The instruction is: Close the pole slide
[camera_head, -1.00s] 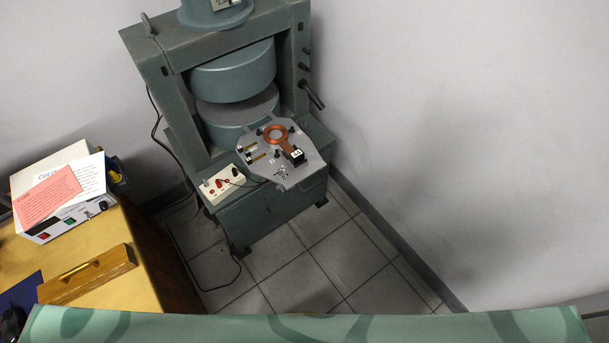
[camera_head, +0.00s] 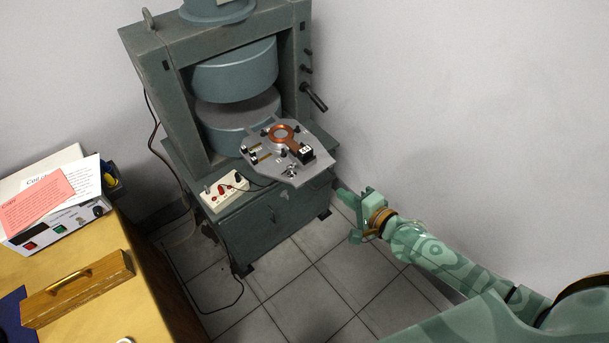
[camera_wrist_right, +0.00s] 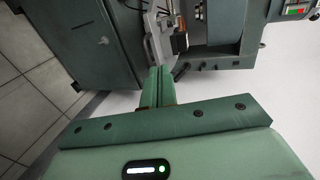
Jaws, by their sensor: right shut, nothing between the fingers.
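The pole slide is a grey plate (camera_head: 310,176) with a copper ring coil (camera_head: 283,134) and small fittings on it. It sticks out at the front of the green magnet frame (camera_head: 155,85), clear of the gap between the upper pole (camera_head: 235,72) and the lower pole (camera_head: 225,125). My right gripper (camera_head: 345,198) is shut and empty, below and to the right of the plate, apart from it. In the right wrist view its closed fingers (camera_wrist_right: 158,87) point toward the plate's edge (camera_wrist_right: 154,35). My left gripper is not in view.
A white terminal box (camera_head: 222,190) with cables sits on the magnet's base, left of the plate. A wooden desk (camera_head: 150,300) with a power supply (camera_head: 60,230) and papers stands at the left. A wall is close on the right. Tiled floor (camera_head: 310,280) lies free between.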

